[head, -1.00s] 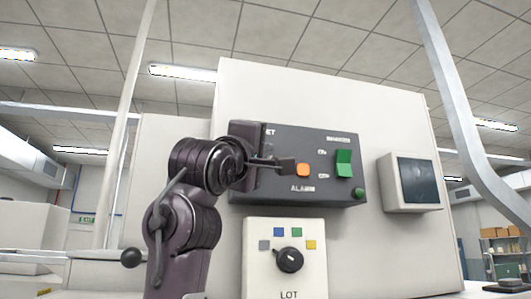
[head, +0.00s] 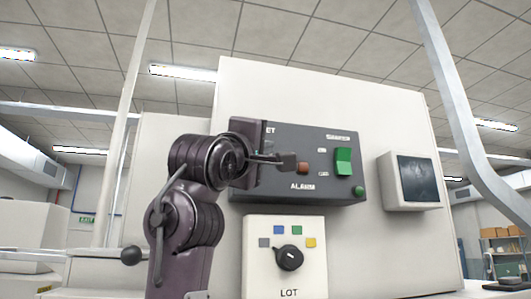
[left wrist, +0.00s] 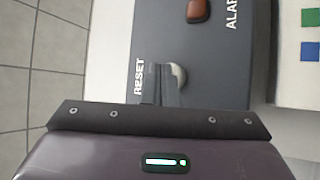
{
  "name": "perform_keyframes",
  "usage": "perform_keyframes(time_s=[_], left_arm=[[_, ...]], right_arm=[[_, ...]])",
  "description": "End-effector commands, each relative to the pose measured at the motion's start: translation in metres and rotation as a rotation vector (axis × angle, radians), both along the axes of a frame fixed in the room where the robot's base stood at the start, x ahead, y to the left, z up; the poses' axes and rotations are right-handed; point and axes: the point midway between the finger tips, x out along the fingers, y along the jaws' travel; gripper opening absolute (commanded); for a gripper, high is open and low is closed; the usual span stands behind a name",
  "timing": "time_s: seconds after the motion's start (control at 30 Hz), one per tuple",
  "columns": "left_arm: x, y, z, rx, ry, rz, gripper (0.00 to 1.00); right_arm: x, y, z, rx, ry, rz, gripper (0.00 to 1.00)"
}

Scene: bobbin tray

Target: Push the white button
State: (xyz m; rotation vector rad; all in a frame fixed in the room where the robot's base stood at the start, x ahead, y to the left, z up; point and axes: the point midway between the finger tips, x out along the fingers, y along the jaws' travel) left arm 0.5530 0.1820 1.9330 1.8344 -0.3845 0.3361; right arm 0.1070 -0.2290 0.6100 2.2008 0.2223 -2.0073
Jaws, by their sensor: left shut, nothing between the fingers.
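The white button (left wrist: 180,74) shows in the left wrist view as a round pale knob beside the RESET label on the dark grey panel (left wrist: 216,62). The fingers partly cover it. My left gripper (left wrist: 167,88) is shut and empty, with its fingertips at the button's edge; I cannot tell whether they touch or press it. In the head view my left gripper (head: 287,161) reaches across the left part of the panel (head: 330,190), and the button is hidden behind it. My right gripper is not in view.
The panel also carries a dull red-brown alarm lamp (head: 303,168), a green rocker switch (head: 343,161) and a small green button (head: 359,190). Below is a white LOT box (head: 260,275) with a black knob (head: 289,258). A screen (head: 418,180) is at the right.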

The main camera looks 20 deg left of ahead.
Motion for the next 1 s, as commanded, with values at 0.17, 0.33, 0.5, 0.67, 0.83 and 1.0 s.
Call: perform_keyframes(time_s=[0.17, 0.33, 0.5, 0.67, 0.83, 1.0], left_arm=[[-0.006, -0.004, 0.0, 0.001, -0.003, -0.001, 0.0], [-0.006, -0.004, 0.0, 0.001, -0.002, -0.001, 0.0], [-0.01, -0.007, 0.0, 0.002, -0.004, -0.001, 0.0], [-0.023, -0.016, -0.001, 0.002, -0.003, -0.002, 0.0], [-0.037, -0.025, -0.001, 0.002, -0.005, -0.001, 0.0], [-0.046, -0.032, -0.001, 0.001, -0.003, -0.001, 0.0]], right_arm=[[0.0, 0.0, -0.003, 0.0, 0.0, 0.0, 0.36], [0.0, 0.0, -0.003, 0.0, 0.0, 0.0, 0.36], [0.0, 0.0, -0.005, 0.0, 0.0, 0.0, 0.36], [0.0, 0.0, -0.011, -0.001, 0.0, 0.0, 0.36], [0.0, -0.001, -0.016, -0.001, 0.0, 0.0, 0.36], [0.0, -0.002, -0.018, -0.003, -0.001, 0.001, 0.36]])
